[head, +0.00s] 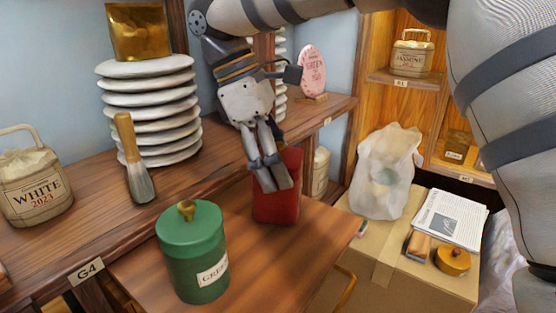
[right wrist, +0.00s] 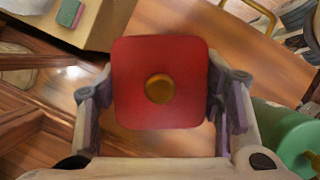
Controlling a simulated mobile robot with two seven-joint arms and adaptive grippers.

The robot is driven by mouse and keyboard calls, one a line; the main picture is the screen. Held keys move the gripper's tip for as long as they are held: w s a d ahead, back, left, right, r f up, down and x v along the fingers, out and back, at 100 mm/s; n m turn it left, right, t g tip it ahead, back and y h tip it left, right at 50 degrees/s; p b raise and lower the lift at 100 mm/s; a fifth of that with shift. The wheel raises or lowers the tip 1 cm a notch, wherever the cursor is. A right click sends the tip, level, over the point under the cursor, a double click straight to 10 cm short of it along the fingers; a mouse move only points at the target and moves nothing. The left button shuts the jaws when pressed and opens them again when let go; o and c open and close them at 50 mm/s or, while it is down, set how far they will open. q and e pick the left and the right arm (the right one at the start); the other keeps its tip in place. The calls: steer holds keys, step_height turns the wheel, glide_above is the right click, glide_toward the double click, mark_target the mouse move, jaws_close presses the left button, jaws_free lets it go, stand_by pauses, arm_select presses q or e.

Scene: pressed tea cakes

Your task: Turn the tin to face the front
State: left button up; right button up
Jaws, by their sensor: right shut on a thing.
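A red square tin (head: 276,207) is at the back of the low wooden surface. Its lid (right wrist: 160,110) with a round gold knob (right wrist: 159,88) shows from above in the right wrist view. My right gripper (head: 272,175) reaches down over it and is shut on it, one finger on each side. I see no label on the sides of the red tin that show. The gripper hides part of its top in the head view. A green round tin (head: 192,258) with a gold knob stands nearer, its label partly turned to the right. My left gripper is not in view.
A cardboard box (head: 400,275) at right holds a plastic bag (head: 385,175), papers (head: 449,223) and a gold lid (head: 452,261).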

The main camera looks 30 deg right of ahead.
steer(key=m, duration=0.2)
steer(key=m+g+y, duration=0.1)
steer(key=m, duration=0.2)
steer(key=shift+y, duration=0.3)
steer(key=shift+f, duration=0.3)
steer(key=o, duration=1.6)
steer(key=v, duration=0.6)
steer(key=shift+w+r, duration=0.25)
steer(key=shift+r, duration=0.1)
steer(key=shift+w+a+r, duration=0.1)
steer(key=shift+a+r, duration=0.05)
steer(key=shift+r, duration=0.15)
